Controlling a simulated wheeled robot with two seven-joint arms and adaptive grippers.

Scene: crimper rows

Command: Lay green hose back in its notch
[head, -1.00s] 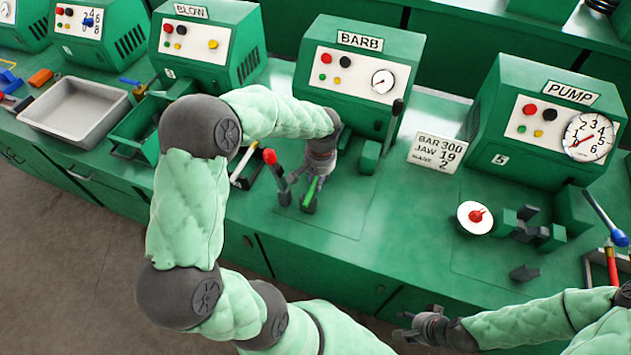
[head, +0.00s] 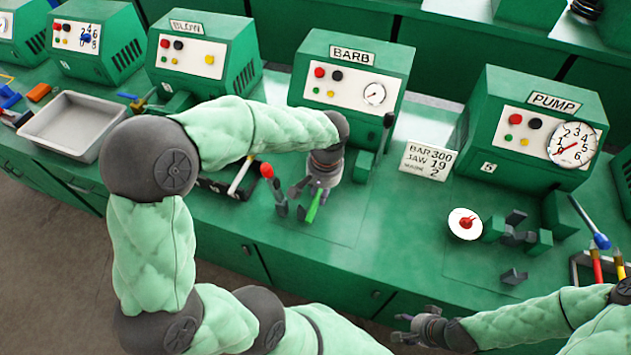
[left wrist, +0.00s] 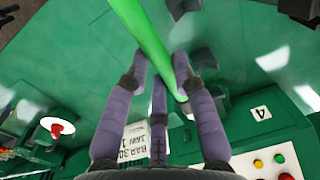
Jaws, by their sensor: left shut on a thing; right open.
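The green hose (head: 315,206) is a short bright green rod in front of the BARB machine (head: 345,85). My left gripper (head: 305,195) is shut on the green hose, just above the worktop. In the left wrist view the hose (left wrist: 143,30) runs slantwise between the purple fingers of my left gripper (left wrist: 165,70). My right gripper (head: 408,328) is open and empty at the lower right, in front of the bench. A dark rack (head: 215,184) with a white rod (head: 240,176) lies left of the BARB machine, partly behind my left arm. I cannot make out the hose's notch.
A red-knobbed lever (head: 267,171) stands close left of my left gripper. The PUMP machine (head: 535,125) stands to the right, with a white disc (head: 465,223) and dark blocks before it. A sign (head: 428,161) stands between the machines. A grey tray (head: 75,125) is at left.

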